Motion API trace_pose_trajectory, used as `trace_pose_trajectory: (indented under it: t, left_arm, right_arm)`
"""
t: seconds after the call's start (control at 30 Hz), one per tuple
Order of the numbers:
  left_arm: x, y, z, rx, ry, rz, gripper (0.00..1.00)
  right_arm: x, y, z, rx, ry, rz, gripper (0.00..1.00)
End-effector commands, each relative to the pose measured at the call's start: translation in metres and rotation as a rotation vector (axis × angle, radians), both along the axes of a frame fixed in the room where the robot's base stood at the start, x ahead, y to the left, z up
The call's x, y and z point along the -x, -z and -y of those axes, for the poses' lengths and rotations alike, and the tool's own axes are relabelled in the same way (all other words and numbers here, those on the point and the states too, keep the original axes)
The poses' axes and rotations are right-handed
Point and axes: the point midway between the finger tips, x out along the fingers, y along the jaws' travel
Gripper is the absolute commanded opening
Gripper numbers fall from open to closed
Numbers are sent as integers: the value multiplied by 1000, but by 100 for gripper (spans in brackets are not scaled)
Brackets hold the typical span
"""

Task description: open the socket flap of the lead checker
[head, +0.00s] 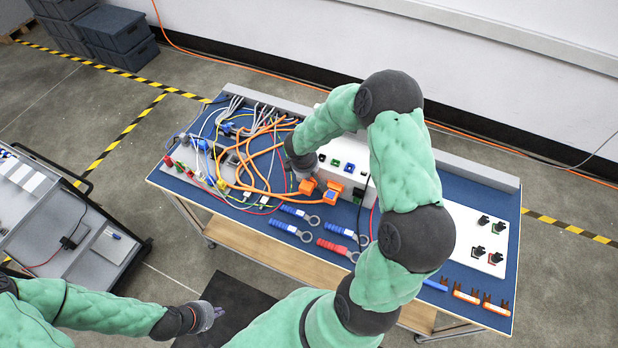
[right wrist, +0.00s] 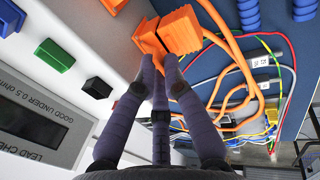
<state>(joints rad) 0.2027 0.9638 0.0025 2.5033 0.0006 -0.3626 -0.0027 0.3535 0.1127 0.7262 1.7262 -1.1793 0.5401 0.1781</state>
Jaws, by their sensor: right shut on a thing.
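The lead checker is a white box (head: 352,150) on the blue bench, with coloured sockets on top. In the right wrist view its panel (right wrist: 38,120) shows printed lettering and a dark display. An orange block (head: 331,196) at its front edge looks like the flapped socket. It also shows in the right wrist view (right wrist: 115,5), cut by the top edge; I cannot tell how its flap stands. My right gripper (right wrist: 160,62) is shut on an orange plug (right wrist: 183,30), just left of that block in the head view. My left gripper (head: 210,316) is low, away from the bench; its opening is unclear.
Tangled orange, white and yellow cables (head: 255,160) lie left of the checker. Blue and red ring-ended leads (head: 335,248) lie along the front. A white panel (head: 478,236) is at right. A grey cart (head: 60,215) stands at left. My right arm covers the bench middle.

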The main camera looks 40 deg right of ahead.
Motion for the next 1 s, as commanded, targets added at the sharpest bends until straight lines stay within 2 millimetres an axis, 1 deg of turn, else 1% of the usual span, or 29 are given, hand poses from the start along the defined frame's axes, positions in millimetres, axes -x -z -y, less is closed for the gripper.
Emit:
trace_pose_trajectory:
  t: [0.03,0.2,0.33,0.63,0.67,0.7,0.73,1.0]
  left_arm:
    - [0,11,0,0,0,0,0]
    - [0,23,0,0,0,0,0]
    - [0,25,0,0,0,0,0]
    - [0,24,0,0,0,0,0]
    - [0,24,0,0,0,0,0]
    - [0,24,0,0,0,0,0]
    - [0,24,0,0,0,0,0]
    - [0,24,0,0,0,0,0]
  right_arm:
    - [-1,4,0,9,-1,8,0]
    - [0,3,-2,29,-1,20,0]
    - [1,2,-2,36,-1,22,0]
    - [1,1,-2,36,0,21,0]
    - [1,1,-2,36,0,21,16]
    - [1,1,-2,36,0,21,27]
    - [1,1,-2,36,0,21,35]
    - [1,1,-2,35,0,21,35]
